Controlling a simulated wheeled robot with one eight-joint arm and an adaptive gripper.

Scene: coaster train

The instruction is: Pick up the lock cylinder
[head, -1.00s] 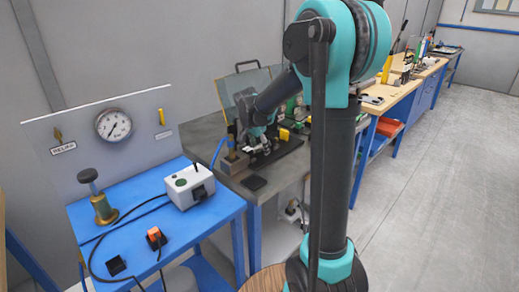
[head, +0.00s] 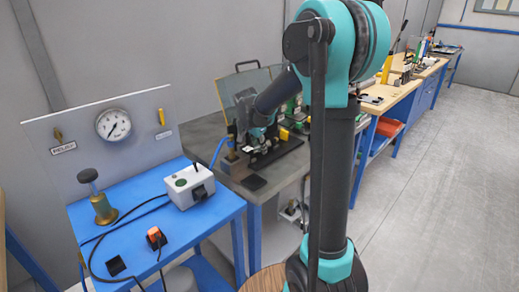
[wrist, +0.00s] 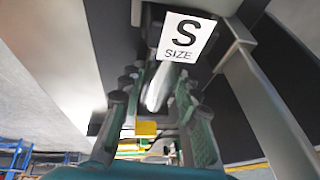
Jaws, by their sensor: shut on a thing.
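My gripper (wrist: 160,84) has its two green-and-black fingers on either side of a shiny, pale metal piece. This looks like the lock cylinder (wrist: 157,90), though it is blurred and partly hidden. A white card reading "S SIZE" (wrist: 186,37) is just beyond the fingertips. In the head view my gripper (head: 258,143) is small and dark over the grey bench, in front of a clear panel. The lock cylinder cannot be made out there.
The grey bench (head: 205,140) carries a black fixture and a dark flat pad (head: 254,182). A blue table (head: 130,225) with a white box (head: 189,187), cables and a brass pump stands at left. Wooden benches run to the back right. The floor at right is clear.

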